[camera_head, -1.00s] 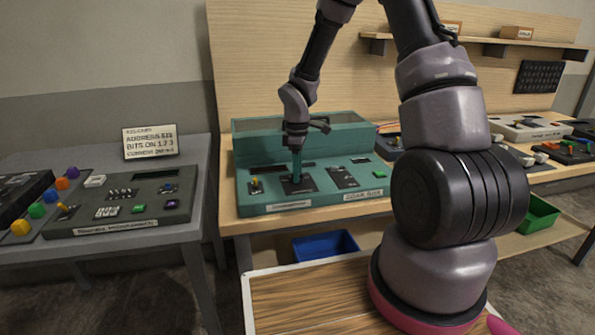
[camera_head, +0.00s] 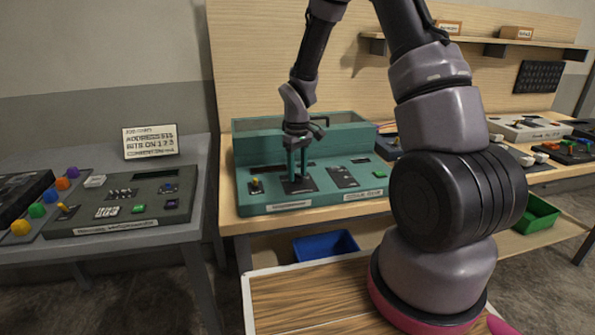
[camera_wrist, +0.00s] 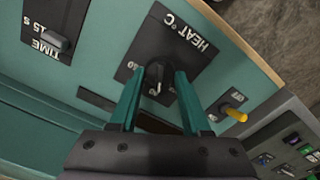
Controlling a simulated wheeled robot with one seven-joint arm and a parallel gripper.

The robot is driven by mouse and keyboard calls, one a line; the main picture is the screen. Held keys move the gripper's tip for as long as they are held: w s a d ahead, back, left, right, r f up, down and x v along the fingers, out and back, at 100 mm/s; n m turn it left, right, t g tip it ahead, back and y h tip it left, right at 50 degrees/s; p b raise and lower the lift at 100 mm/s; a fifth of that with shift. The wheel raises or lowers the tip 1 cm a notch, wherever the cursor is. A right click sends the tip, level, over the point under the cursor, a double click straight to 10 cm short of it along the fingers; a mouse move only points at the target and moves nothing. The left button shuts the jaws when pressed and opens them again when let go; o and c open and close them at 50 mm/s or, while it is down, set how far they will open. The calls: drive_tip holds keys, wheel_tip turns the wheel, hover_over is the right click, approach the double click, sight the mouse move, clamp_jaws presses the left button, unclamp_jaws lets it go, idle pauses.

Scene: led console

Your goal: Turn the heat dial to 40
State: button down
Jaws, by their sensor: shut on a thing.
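The heat dial (camera_wrist: 158,78) is a dark knob on a black plate marked "HEAT °C" in the wrist view. The plate sits on a teal console (camera_head: 315,201). My gripper (camera_wrist: 160,88) has its two teal fingers on either side of the dial, shut on it. In the head view my gripper (camera_head: 298,176) points down onto the black heat plate, and the dial is too small to read there. Some numbers show around the dial in the wrist view, but the fingers hide part of the scale and I cannot tell the setting exactly.
A yellow-tipped toggle switch (camera_wrist: 235,113) stands close to one finger. A grey console (camera_head: 125,208) stands on the left table. A blue bin (camera_head: 326,246) lies below the bench.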

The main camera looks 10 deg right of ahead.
drive_tip(key=shift+m, duration=0.7)
drive_tip(key=shift+c, duration=1.8)
unclamp_jaws()
wheel_tip(320, 180, up, 11)
